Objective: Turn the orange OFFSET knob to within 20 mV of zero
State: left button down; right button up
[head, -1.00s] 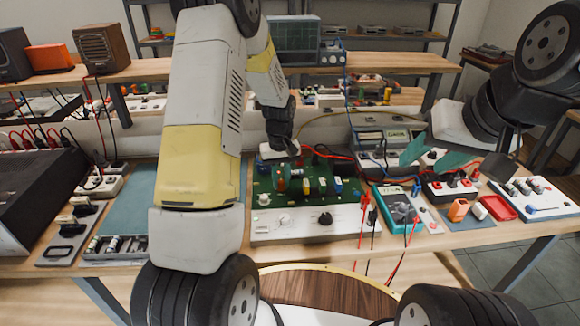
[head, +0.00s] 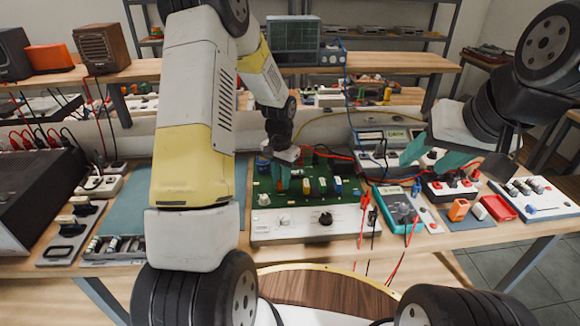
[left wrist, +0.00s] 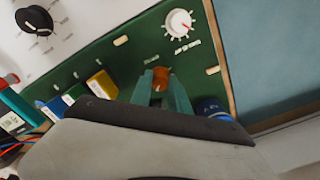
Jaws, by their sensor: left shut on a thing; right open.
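The orange knob (left wrist: 161,76) stands on the green circuit board (left wrist: 143,40). In the left wrist view my left gripper (left wrist: 161,88) has a teal finger on each side of it and is shut on it. In the head view my left gripper (head: 283,178) reaches down to the board's left part, and its fingers largely hide the knob. My right gripper (head: 432,157) is open and empty, above the right side of the bench. A teal handheld meter (head: 398,206) lies right of the board; I cannot read its display.
A white knob with a red pointer (left wrist: 179,23) is near the orange knob. A blue cylinder (left wrist: 212,107) and yellow block (left wrist: 102,85) stand close to my left fingers. A black knob (head: 325,218) is on the white front panel. Red and black leads (head: 364,216) hang beside it.

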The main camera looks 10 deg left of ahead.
pick_arm(q)
jog(key=shift+m, duration=0.5)
jog(key=c, duration=1.3)
grip_release()
jog(key=shift+o, duration=0.2)
jog(key=shift+r, duration=0.1)
notch_tip(320, 180, up, 8)
jog(key=shift+f, duration=0.25)
jog(key=shift+r, duration=0.1)
